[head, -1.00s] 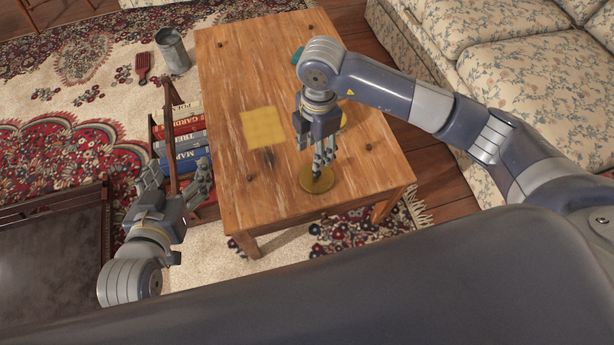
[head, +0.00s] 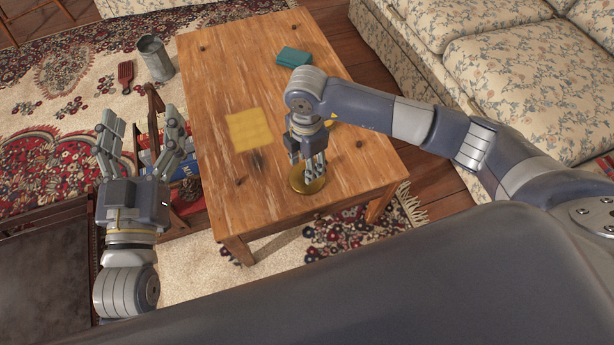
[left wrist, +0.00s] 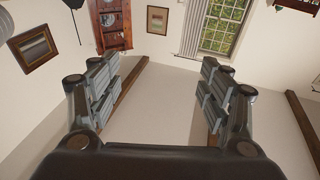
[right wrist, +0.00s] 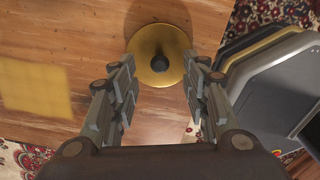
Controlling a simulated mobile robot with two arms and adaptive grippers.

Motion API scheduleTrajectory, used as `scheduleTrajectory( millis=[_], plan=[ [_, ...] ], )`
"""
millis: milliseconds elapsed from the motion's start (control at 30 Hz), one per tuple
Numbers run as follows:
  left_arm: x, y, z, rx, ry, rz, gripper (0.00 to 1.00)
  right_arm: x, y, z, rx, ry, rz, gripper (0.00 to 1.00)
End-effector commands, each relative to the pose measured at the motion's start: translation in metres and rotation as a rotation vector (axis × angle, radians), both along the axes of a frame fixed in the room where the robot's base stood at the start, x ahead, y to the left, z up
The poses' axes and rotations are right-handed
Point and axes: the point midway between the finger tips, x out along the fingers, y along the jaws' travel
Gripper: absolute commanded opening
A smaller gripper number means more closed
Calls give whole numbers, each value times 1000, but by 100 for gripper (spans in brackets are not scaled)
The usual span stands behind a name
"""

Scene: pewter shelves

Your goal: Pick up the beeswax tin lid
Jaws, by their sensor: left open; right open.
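The beeswax tin lid, a round brass-coloured disc (head: 305,180), lies on the wooden table near its front edge. In the right wrist view the lid (right wrist: 146,68) shows a dark knob (right wrist: 160,62) on top, just beyond and between the fingertips. My right gripper (head: 314,172) is open and points down over the lid; in the head view its fingers partly cover the lid. I cannot tell whether they touch it. My left gripper (head: 143,135) is open and empty, left of the table.
The wooden table (head: 225,90) also bears a yellow cloth-like square (head: 249,129), a teal box (head: 294,57) and a small yellow thing (head: 331,121) partly behind my right arm. A metal can (head: 156,58) and a red comb (head: 126,77) are on the rug. A floral sofa (head: 520,80) stands right.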

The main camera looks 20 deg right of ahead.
Motion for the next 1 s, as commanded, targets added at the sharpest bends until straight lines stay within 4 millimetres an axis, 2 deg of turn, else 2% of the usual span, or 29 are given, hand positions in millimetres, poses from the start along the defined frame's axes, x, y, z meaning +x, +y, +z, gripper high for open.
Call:
scheduleTrajectory(
  millis=[300, 467, 700, 733, 900, 1000],
  plan=[
    [-16, -3, 48, -73, -264, -16, 71, 0, -2, -28, -1, 0, 0, 43],
    [-22, -3, 60, -89, -323, -19, 71, 1, -1, -34, 0, -1, 1, 43],
    [-23, -3, 62, -91, -331, -19, 71, 1, -1, -34, 0, -1, 1, 43],
    [-23, -3, 62, -91, -331, -19, 71, 1, -1, -34, 0, -1, 1, 40],
    [-23, -3, 61, -91, -330, -19, 71, 0, -1, -34, 0, -1, 1, 2],
    [-23, -3, 61, -91, -329, -19, 71, 0, -1, -34, 0, -1, 1, 0]
  ],
)
